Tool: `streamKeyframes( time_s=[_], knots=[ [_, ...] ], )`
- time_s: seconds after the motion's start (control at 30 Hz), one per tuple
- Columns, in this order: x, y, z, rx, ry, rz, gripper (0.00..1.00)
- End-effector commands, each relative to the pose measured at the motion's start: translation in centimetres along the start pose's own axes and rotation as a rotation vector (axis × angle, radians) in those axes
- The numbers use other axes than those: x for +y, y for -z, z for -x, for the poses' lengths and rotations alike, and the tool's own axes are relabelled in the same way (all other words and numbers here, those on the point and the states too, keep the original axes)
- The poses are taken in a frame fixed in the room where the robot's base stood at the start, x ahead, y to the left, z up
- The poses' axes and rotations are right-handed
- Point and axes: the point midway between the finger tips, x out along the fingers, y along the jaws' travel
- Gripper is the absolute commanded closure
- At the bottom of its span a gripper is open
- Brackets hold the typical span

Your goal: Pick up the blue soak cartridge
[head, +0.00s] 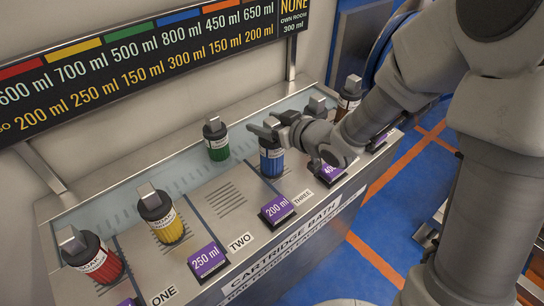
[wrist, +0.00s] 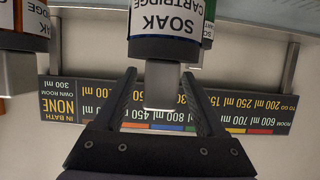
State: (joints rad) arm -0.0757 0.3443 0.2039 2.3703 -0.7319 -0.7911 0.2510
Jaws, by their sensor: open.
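The blue soak cartridge (head: 271,161) stands upright in the bath, in the middle of the head view. Its black cap and grey top tab are partly hidden by my gripper (head: 270,130), which reaches in from the right. In the wrist view, which is upside down, a soak cartridge (wrist: 166,22) with a white label hangs into the top of the picture. Its grey tab (wrist: 162,88) lies between the two open fingers of my gripper (wrist: 161,80). Gaps show on both sides of the tab, so the fingers are around it, not closed on it.
Red (head: 101,264), yellow (head: 168,228) and green (head: 217,149) cartridges stand to the left. Another cartridge (head: 349,93) stands behind my arm at right. Purple volume signs, such as 200 ml (head: 277,211), line the front edge. A coloured chart (head: 130,60) hangs on the wall behind.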

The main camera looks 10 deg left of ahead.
Motion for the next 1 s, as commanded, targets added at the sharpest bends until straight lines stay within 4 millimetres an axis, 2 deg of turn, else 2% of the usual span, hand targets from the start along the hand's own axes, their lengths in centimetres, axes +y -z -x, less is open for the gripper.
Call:
streamKeyframes(
  time_s=[0.1,0.33,0.73,1.0],
  knots=[
    [-0.01,-0.05,-0.91,-0.001,0.0,0.001,0.28],
    [0.02,0.01,-0.95,-0.001,-0.001,0.001,0.28],
    [0.02,0.01,-0.93,-0.001,-0.001,0.0,0.99],
    [0.03,0.01,-0.92,-0.001,-0.001,0.0,1.0]
  ],
)
